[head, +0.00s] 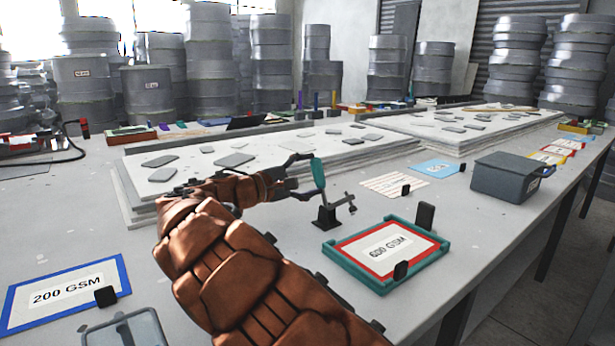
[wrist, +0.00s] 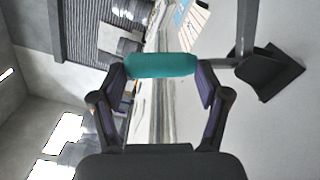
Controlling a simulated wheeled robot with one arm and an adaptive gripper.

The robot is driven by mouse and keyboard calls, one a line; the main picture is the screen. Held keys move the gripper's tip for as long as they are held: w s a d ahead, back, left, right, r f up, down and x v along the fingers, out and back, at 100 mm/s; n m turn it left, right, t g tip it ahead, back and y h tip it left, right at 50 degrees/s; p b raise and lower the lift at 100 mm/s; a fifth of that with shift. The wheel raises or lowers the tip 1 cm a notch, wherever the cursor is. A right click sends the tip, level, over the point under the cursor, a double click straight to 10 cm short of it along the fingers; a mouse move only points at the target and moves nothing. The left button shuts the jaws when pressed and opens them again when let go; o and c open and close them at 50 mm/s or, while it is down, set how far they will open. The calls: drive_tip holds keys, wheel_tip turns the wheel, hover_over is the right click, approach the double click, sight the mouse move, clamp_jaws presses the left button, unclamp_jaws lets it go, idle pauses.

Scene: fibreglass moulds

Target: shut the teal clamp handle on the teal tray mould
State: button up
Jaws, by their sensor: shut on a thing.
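The teal clamp handle (head: 318,174) stands roughly upright on a black clamp (head: 328,215) beside the teal tray mould (head: 386,253). My gripper (head: 301,176) reaches it from the left and is shut on the handle. In the wrist view the teal handle (wrist: 162,65) lies between the two fingers (wrist: 163,82). The clamp's dark base (wrist: 268,72) shows at the right there. The tray mould has a teal rim, a red-bordered card reading 600 GSM and black blocks on its edges. The clamp's arm points to the right, apart from the mould card.
A blue-framed 200 GSM card (head: 66,296) lies at the front left, near a clear box (head: 124,330). A grey bin (head: 512,177) stands at the right near the table edge. Stacked white sheets (head: 250,160) with grey pieces lie behind my arm.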

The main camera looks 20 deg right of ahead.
drive_tip(key=shift+d+r, duration=0.25)
drive_tip(key=shift+r, duration=0.05)
drive_tip(key=o, duration=1.6)
drive_tip(key=shift+d+f, duration=0.25)
drive_tip(key=shift+d, duration=0.4)
drive_tip(key=shift+o, duration=0.4)
drive_tip(key=shift+a, duration=0.8)
drive_tip(key=v, duration=0.7)
drive_tip(key=shift+a, duration=0.1)
